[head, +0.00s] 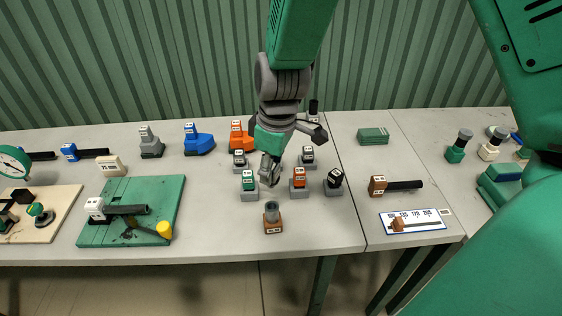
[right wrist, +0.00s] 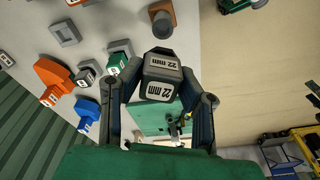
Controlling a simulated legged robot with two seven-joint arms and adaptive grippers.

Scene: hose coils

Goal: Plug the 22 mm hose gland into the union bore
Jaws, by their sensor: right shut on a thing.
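The 22 mm hose gland (right wrist: 162,68) is a dark grey block with white "22 mm" labels. In the right wrist view it sits between the two fingers of my right gripper (right wrist: 161,88), which is shut on it. In the head view my right gripper (head: 268,172) is above the table among the small labelled blocks, and the gland is hard to tell from the fingers. A brown block with an upright grey, round-mouthed socket (head: 272,214) stands in front of the gripper, apart from it; it also shows in the right wrist view (right wrist: 162,20). My left gripper is not in view.
Green (head: 249,181), orange (head: 299,179) and black (head: 334,181) labelled pieces on grey bases stand close around the gripper. A green board (head: 100,232) with a black tube lies at left. A scale plate (head: 428,222) lies at right. The table front beside the brown block is clear.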

